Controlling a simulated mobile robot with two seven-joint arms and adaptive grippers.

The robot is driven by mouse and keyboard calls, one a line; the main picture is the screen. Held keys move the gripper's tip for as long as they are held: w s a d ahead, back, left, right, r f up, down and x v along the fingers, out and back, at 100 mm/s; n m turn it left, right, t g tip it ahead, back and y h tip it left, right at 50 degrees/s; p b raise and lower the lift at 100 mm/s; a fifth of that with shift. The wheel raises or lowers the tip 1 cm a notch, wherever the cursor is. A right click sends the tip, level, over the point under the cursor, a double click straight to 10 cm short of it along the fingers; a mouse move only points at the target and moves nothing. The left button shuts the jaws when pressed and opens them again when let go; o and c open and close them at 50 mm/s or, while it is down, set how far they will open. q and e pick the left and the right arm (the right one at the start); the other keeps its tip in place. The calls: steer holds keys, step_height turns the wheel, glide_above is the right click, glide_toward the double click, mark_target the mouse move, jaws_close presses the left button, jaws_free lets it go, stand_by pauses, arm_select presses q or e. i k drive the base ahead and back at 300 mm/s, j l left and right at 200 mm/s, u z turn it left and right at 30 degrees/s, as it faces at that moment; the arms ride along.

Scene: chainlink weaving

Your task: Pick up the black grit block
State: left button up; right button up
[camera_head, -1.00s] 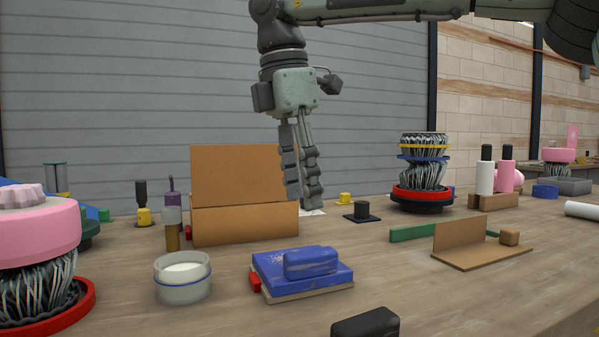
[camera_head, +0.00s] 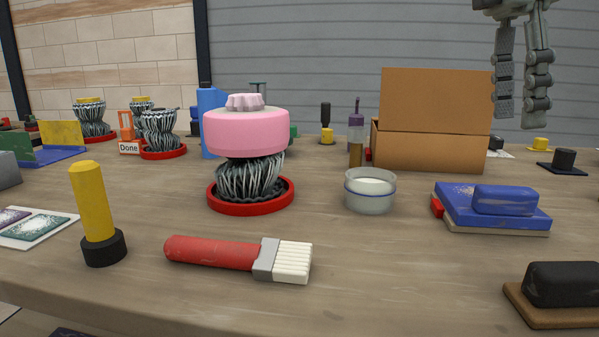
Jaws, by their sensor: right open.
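The black grit block (camera_head: 562,283) lies at the lower right, on a thin brown board (camera_head: 545,314) near the front of the bench. Both are partly cut off by the right edge of the picture. My right gripper (camera_head: 519,118) hangs at the upper right with its fingers pointing down. Its two fingers are apart, with nothing between them. It is well above and behind the block, just right of the cardboard box. My left gripper is not in view.
A blue block (camera_head: 503,200) sits on a blue pad (camera_head: 455,205) behind the black block. A glass bowl (camera_head: 370,195), a red-handled brush (camera_head: 215,252) and a yellow cylinder (camera_head: 92,205) stand or lie leftward. A cardboard box (camera_head: 430,150) stands behind. Bench (camera_head: 410,285) left of the block is bare.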

mark_target(552, 295)
steer(key=k+j, duration=0.15)
steer(key=k, duration=0.3)
steer(key=k+j, duration=0.2)
steer(key=k, duration=0.3)
steer(key=k+j, duration=0.15)
steer(key=k, duration=0.3)
